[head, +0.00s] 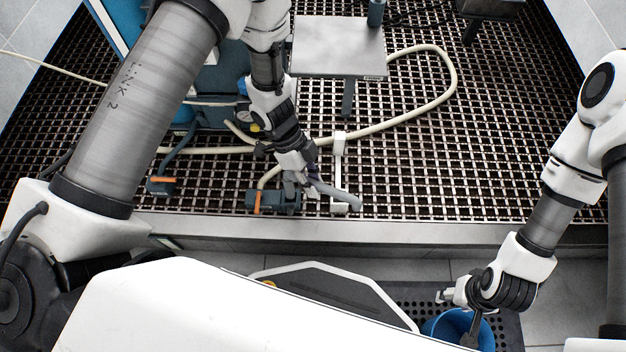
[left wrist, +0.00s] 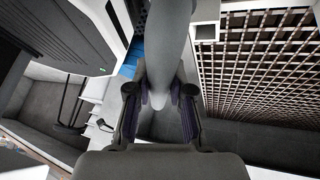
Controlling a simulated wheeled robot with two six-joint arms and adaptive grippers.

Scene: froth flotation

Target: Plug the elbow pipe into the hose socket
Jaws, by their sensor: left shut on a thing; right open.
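My left gripper (head: 298,184) is shut on the grey elbow pipe (head: 340,194), low over the front of the grating. The pipe's curved end sticks out to the right of the fingers. In the left wrist view the pipe (left wrist: 165,50) runs between the two fingers (left wrist: 160,112). A dark valve block with an orange handle (head: 272,203) sits just left of and below the gripper, with a cream hose (head: 268,178) running down to it. I cannot tell which opening is the hose socket. My right gripper (head: 452,296) is open and empty, near a blue bucket (head: 438,328).
A second valve block (head: 161,187) with an orange handle stands further left. A white post (head: 338,165) stands close right of the gripper. A grey table (head: 338,48) stands behind, and the hose (head: 440,95) loops around its right. The right grating (head: 500,150) is clear.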

